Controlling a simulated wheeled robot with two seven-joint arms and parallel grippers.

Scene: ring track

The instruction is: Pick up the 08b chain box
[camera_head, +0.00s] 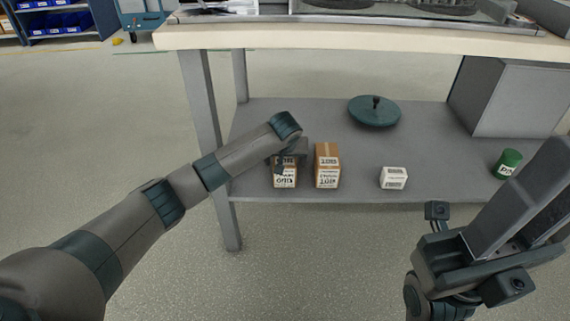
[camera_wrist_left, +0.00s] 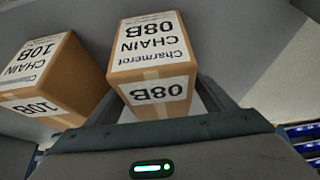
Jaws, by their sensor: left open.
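The 08b chain box (camera_head: 285,181) is a brown carton with white labels near the front edge of the lower shelf. It also shows in the left wrist view (camera_wrist_left: 150,60), its label upside down. My left gripper (camera_head: 287,158) reaches in from the left over this box and hides part of it. In the left wrist view the open fingers lie on either side of the box's near end; contact cannot be told. My right gripper (camera_head: 525,200) is at the lower right, away from the boxes; its jaw gap is unclear.
A similar 10B chain box (camera_head: 327,168) stands close to the right of the 08b box; it shows too in the left wrist view (camera_wrist_left: 55,80). A small white box (camera_head: 394,178), a green can (camera_head: 508,163) and a teal round lid (camera_head: 374,112) are on the shelf (camera_head: 350,193). A tabletop (camera_head: 350,40) overhangs.

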